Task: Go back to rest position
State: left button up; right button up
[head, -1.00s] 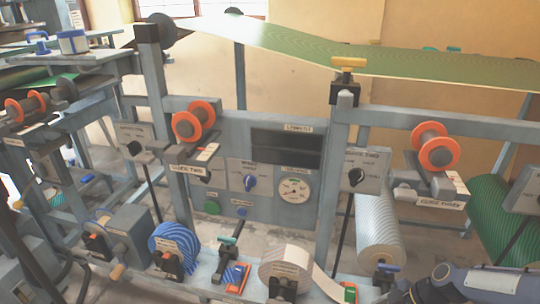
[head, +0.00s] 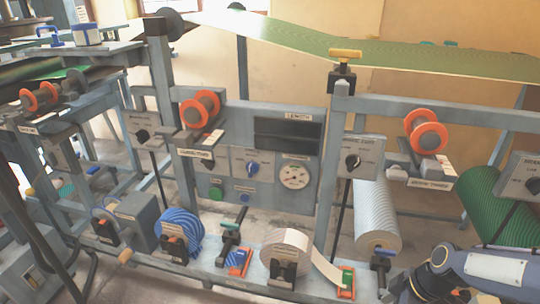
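My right arm (head: 485,268), white, grey and blue-black, comes in at the lower right corner. It bends down toward the bottom edge, and its gripper is not visible. No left gripper shows in the view. I see nothing held. The press frame (head: 330,190) stands in front of me, with a grey control panel (head: 225,165) and a round gauge (head: 294,176) at its middle.
Orange-flanged spools (head: 200,107) and (head: 425,137) sit on the frame. A blue striped roll (head: 181,234) and a cream roll (head: 284,252) stand on the low front rail. My arm is close to the frame's lower right part. A green sheet (head: 400,55) spans the top.

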jog(key=s+a+r+m+t, duration=0.2)
jog(key=s+a+r+m, duration=0.1)
jog(key=s+r+m, duration=0.4)
jog(key=s+a+r+m+t, duration=0.3)
jog(key=s+a+r+m, duration=0.1)
jog(key=s+r+m, duration=0.2)
notch_tip(320, 180, up, 30)
jog(key=p, duration=2.9)
jog(key=shift+s+g, duration=0.15)
jog(key=shift+g, duration=0.15)
jog(key=shift+d+f, duration=0.1)
jog(key=shift+c, duration=0.4)
